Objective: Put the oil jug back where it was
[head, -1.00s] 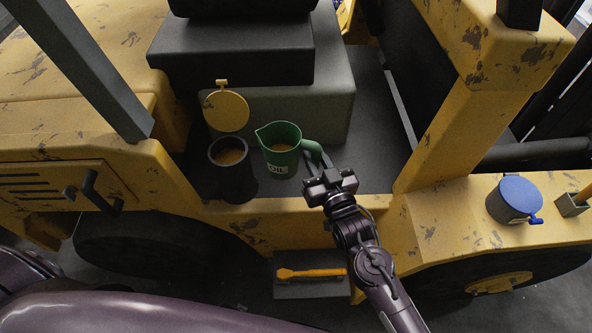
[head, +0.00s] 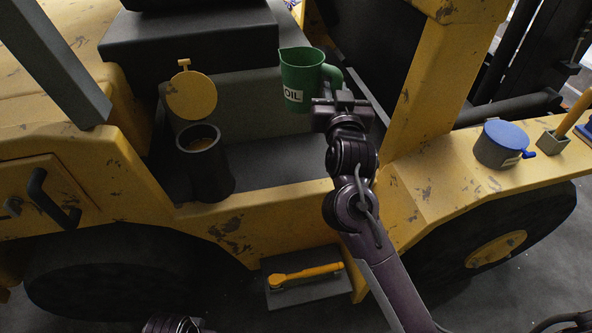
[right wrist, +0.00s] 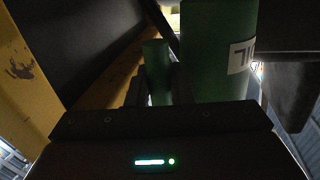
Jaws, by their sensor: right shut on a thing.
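The green oil jug (head: 304,78), with a white OIL label, is at the upper middle of the head view, roughly upright. It appears raised above the dark cab floor. My right gripper (head: 338,98) is shut on its handle, on the jug's right side. In the right wrist view the handle (right wrist: 157,70) stands between the fingers and the jug's body (right wrist: 215,50) is beside it. The dark filler neck (head: 207,168) stands open to the left, with yellowish oil inside. Its yellow cap (head: 191,96) is swung up behind it. My left gripper is not seen.
A blue-lidded pot (head: 503,145) and a small grey holder (head: 552,143) stand on the yellow fender at right. A yellow-handled tool lies on the step (head: 304,291) below. A yellow post (head: 432,85) rises right of the jug. The cab floor (head: 268,172) beside the neck is bare.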

